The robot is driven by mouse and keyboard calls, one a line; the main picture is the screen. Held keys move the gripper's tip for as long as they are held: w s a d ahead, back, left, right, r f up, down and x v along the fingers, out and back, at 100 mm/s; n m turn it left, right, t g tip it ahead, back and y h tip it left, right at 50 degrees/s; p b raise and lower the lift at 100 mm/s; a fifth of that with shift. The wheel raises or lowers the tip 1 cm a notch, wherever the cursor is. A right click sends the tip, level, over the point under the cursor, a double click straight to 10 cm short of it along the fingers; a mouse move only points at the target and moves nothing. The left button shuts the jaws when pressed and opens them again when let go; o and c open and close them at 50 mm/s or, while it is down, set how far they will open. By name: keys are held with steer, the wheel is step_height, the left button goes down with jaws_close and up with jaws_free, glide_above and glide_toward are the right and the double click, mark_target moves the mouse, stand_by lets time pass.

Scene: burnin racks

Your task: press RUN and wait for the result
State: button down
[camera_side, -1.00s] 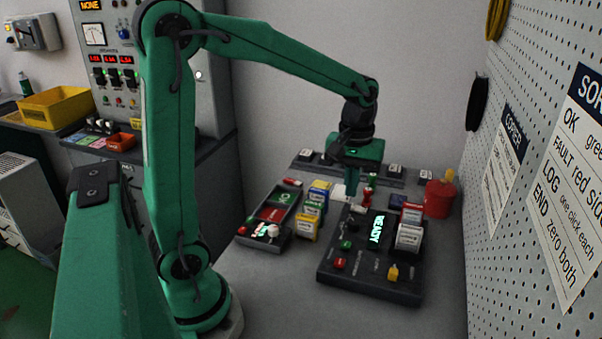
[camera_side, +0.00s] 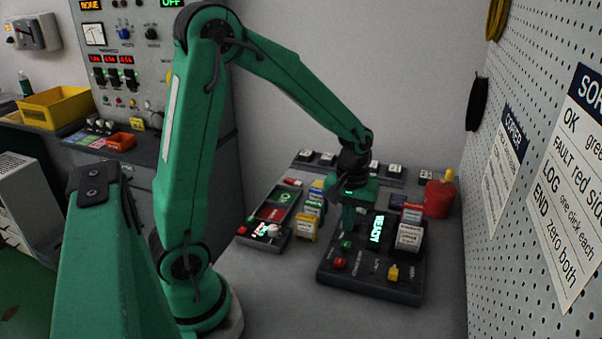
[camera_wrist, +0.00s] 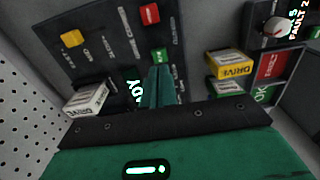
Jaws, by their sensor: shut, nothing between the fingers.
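The dark control box (camera_side: 372,283) stands on the bench, its lit display (camera_side: 377,229) reading READY. It carries a green button (camera_side: 346,244), a red button (camera_side: 340,263) and a yellow one (camera_side: 393,273). I cannot read which is RUN. My gripper (camera_side: 347,226) is shut and empty, pointing down just above and behind the green button. In the wrist view, my closed fingertips (camera_wrist: 160,70) are right beside the green button (camera_wrist: 160,54). I cannot tell whether they touch it. A white block (camera_side: 409,237) sits at the right of the box.
A tray (camera_side: 286,240) with green and red sections lies left of the box. Several coloured blocks (camera_side: 306,227) stand between them. A red pot (camera_side: 439,199) is at the back right, before the pegboard wall (camera_side: 540,60). Bare bench lies in front.

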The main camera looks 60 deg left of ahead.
mark_target(345, 244)
steer(key=shift+f, duration=2.25)
steer(key=shift+f, duration=0.1)
steer(key=shift+s+f, duration=0.1)
steer(key=shift+f, duration=0.85)
steer(key=shift+r, duration=0.15)
step_height(345, 244, up, 14)
steer(key=shift+w+r, duration=0.25)
